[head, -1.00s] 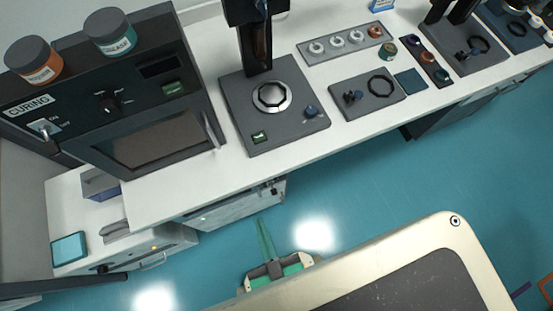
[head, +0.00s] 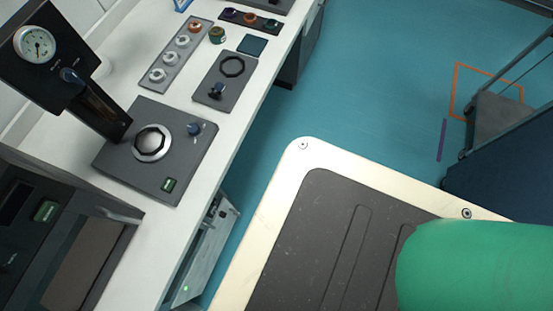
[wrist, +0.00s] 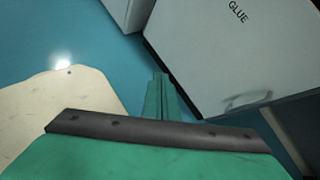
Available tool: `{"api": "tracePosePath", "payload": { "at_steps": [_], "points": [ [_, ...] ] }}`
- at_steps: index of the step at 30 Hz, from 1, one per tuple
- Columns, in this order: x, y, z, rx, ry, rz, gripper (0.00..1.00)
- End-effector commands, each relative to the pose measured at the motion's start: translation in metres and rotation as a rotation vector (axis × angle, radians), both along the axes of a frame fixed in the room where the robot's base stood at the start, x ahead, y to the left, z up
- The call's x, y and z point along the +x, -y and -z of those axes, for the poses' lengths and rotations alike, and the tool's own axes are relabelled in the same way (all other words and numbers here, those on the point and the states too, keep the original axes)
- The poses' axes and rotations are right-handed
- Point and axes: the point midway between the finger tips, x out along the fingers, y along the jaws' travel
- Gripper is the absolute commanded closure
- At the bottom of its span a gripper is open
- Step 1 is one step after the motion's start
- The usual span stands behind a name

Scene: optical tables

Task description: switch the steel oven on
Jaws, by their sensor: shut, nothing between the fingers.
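A steel-faced unit (head: 203,258) with a small green light stands under the white bench at the lower left of the head view. I cannot tell whether it is the steel oven, and I make out no switch on it. A dark oven (head: 95,255) on the bench is cut off by the left edge, its switch not clear. My gripper (wrist: 158,92) is shut and empty in the wrist view, its green fingers together over the floor, left of a pale cabinet (wrist: 215,55) marked GLUE. The fingers are out of the head view, where a green part of my arm shows at the lower right.
The white bench (head: 222,150) carries a dark gauge stand (head: 165,155), a plate with a ring (head: 225,85) and a row of knobs (head: 180,55). A dark stepped unit (head: 500,115) stands at the right. Teal floor (head: 370,80) is clear between.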

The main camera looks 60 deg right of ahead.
Motion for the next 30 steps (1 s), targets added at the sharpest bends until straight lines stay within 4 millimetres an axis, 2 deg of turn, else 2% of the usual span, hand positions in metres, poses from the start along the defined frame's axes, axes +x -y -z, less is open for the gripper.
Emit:
{"api": "tracePosePath", "payload": {
  "at_steps": [1,3,6,9,12,16,30],
  "points": [
    [0.024,0.007,-0.008,0.102,0.061,0.099,1.00],
    [0.052,0.018,-0.026,0.234,0.159,0.222,1.00],
    [0.086,0.044,-0.056,0.388,0.312,0.375,1.00],
    [0.106,0.071,-0.084,0.497,0.454,0.489,1.00],
    [0.117,0.093,-0.105,0.565,0.563,0.564,1.00],
    [0.122,0.108,-0.120,0.604,0.639,0.611,1.00],
    [0.123,0.110,-0.123,0.611,0.651,0.616,1.00]
  ]
}}
